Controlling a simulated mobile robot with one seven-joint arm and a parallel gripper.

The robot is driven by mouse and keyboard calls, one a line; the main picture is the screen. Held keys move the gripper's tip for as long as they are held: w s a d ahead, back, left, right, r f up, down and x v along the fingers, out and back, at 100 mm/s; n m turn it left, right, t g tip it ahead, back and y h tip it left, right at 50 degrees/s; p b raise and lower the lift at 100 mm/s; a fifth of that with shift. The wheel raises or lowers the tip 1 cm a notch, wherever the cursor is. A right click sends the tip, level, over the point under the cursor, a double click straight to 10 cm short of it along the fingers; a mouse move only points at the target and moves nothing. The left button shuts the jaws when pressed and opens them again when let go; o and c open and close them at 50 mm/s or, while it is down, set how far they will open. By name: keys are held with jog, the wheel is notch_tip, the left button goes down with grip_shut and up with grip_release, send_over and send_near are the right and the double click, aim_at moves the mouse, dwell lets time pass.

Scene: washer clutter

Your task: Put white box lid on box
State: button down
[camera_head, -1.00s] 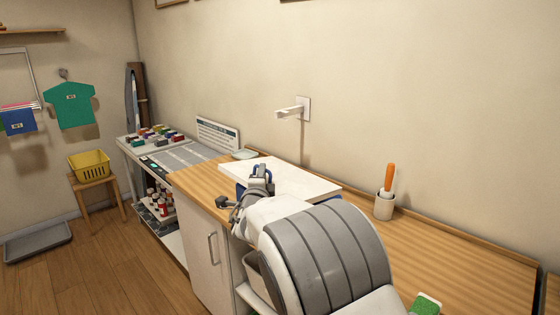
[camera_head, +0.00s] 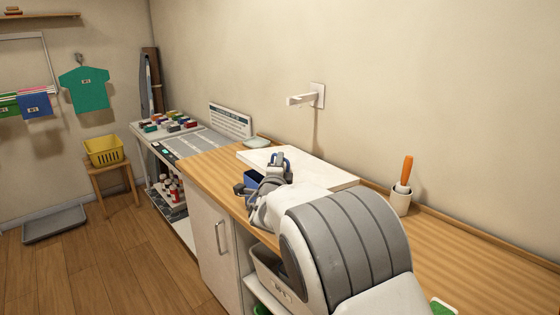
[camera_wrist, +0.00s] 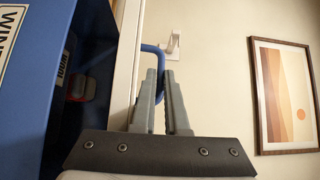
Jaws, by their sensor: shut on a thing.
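A flat white lid (camera_head: 310,172) shows as a thin slab above the wooden counter. Part of a blue box (camera_head: 252,179) shows below its near left edge, beside my gripper. Whether the lid touches the box is hidden. My gripper (camera_head: 279,163) is at the lid's near left side, with blue handle parts around its fingers. In the wrist view, my gripper (camera_wrist: 164,82) is shut on a blue bent handle (camera_wrist: 151,49). The blue box also shows there at the left (camera_wrist: 30,100), with white lettered labels. What the handle is fixed to is unclear.
A cup (camera_head: 400,201) with an orange-handled tool stands right of the lid. A sign (camera_head: 230,121) and a small pale dish (camera_head: 257,142) are beyond the lid. The right counter is mostly clear, with a green item (camera_head: 443,307) in front.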

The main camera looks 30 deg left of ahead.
jog(key=shift+f+b, duration=1.65)
jog(key=shift+f, duration=1.05)
jog(key=c, duration=0.9)
grip_release()
jog(key=shift+o, duration=0.2)
jog(key=shift+s, duration=0.1)
jog(key=v, duration=1.7)
jog(key=shift+d+p, duration=0.15)
jog(key=shift+p, duration=0.15)
